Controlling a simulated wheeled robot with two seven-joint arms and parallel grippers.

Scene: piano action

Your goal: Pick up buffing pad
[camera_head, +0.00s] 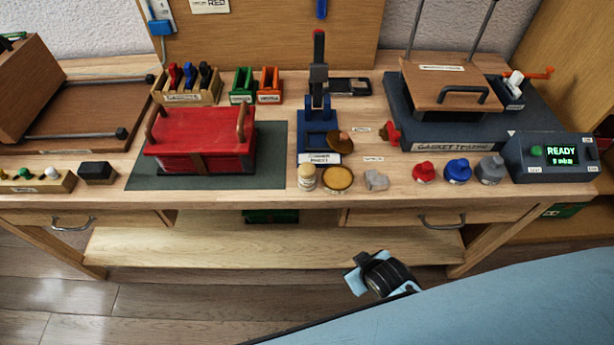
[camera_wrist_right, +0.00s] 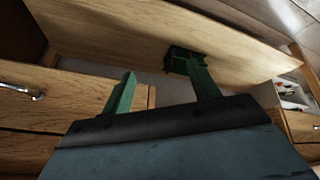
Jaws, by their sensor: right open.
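No label for a buffing pad is readable, so I cannot tell for sure which item it is. A round tan pad-like disc with a dark rim (camera_head: 338,180) lies near the bench's front edge. A small grey lump (camera_head: 376,180) lies to its right, and a brown rounded piece (camera_head: 340,142) sits behind it, by the blue press. My right gripper (camera_wrist_right: 163,70) is open and empty in the right wrist view, its green fingers apart before the bench's lower front. In the head view my right wrist is below and in front of the bench. My left gripper is out of view.
A small cream-lidded jar (camera_head: 307,178) stands left of the disc. Red (camera_head: 424,172), blue (camera_head: 458,171) and grey (camera_head: 490,170) knobbed pieces stand to the right. A red box (camera_head: 200,135) and the blue press (camera_head: 318,115) are close by. The drawer handle (camera_head: 441,221) protrudes below the bench top.

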